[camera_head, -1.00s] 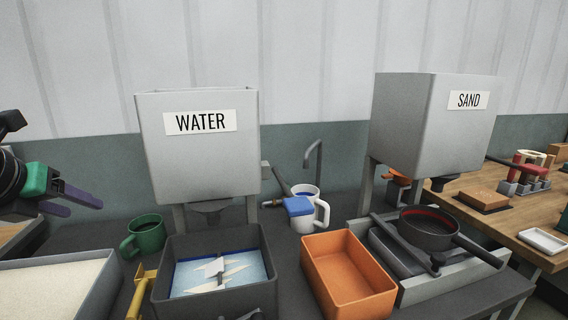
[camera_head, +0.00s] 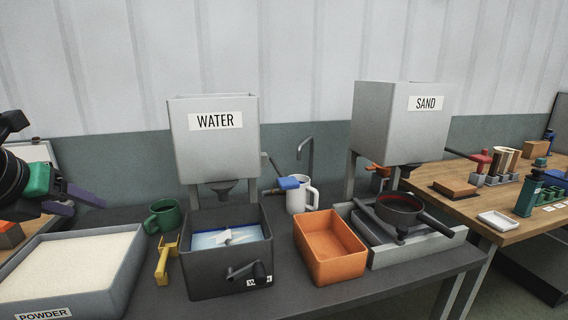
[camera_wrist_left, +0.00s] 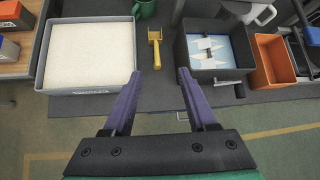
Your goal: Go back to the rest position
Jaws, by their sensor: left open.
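My left gripper (camera_head: 80,202) comes in from the left edge in the head view, above the powder tray. In the left wrist view its two purple fingers (camera_wrist_left: 157,88) are apart with nothing between them. In that view the fingers lie in front of the table's front edge, with the floor below. My right gripper is in neither view.
The dark table holds a powder tray (camera_head: 20,295), yellow scoop (camera_head: 163,262), green mug (camera_head: 163,217), black mixing box (camera_head: 200,275), orange bin (camera_head: 328,262), white mug (camera_head: 297,202) and pan (camera_head: 400,206). Water (camera_head: 216,150) and sand (camera_head: 400,130) hoppers stand behind. A wooden table (camera_head: 470,215) stands right.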

